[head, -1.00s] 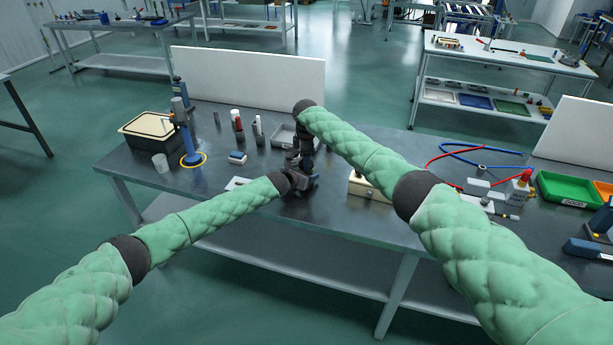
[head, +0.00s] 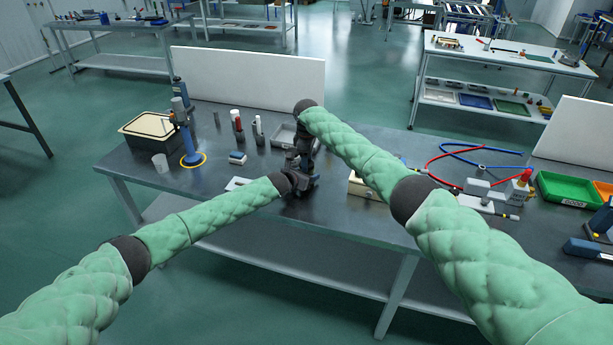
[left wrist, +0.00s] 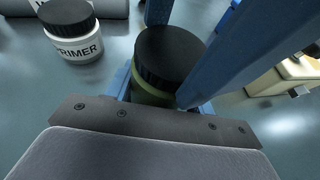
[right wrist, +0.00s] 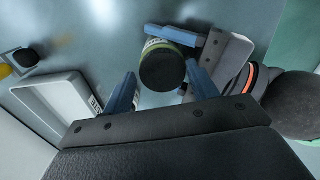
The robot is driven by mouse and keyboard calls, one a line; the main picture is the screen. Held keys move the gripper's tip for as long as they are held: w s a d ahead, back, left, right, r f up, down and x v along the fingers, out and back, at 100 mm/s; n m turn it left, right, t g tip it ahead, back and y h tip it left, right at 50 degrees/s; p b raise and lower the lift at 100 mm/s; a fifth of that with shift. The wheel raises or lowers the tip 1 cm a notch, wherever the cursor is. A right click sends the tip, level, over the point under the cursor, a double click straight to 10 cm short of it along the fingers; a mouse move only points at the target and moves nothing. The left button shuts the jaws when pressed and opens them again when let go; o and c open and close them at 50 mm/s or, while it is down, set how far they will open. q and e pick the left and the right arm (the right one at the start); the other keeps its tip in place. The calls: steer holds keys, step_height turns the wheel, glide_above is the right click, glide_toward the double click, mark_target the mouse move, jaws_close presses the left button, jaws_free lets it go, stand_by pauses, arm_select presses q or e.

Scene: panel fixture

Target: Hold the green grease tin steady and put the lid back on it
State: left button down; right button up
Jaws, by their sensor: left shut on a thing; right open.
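The green grease tin (left wrist: 148,97) stands between the jaws of my left gripper (left wrist: 160,97), which is shut on its body low down. The black lid (left wrist: 170,55) sits on top of the tin; I cannot tell whether it is fully seated. In the right wrist view the lid (right wrist: 163,69) is seen from above, with the green labelled rim of the tin beside it. My right gripper (right wrist: 162,76) is open, its blue fingers on either side of the lid with gaps. In the head view both grippers (head: 301,178) are close together and the tin is hidden.
A white primer jar (left wrist: 78,45) with a black lid stands near the tin. A grey tray (right wrist: 62,103) lies beside my right gripper. A cream box (head: 366,187) stands to the right on the bench. The front strip of the bench (head: 345,225) is clear.

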arm_select(q)
steer(key=shift+a, duration=0.1)
arm_select(e)
steer(key=shift+s+a, duration=0.1)
steer(key=shift+a, duration=0.1)
arm_select(q)
steer(key=shift+w, duration=0.1)
arm_select(e)
steer(key=shift+r, duration=2.3)
steer(key=shift+c, duration=0.2)
steer(key=shift+c, duration=1.2)
steer(key=shift+d+r+n, duration=0.1)
steer(key=shift+r+n, duration=1.6)
steer(key=shift+r, duration=0.05)
steer(key=shift+f, duration=0.1)
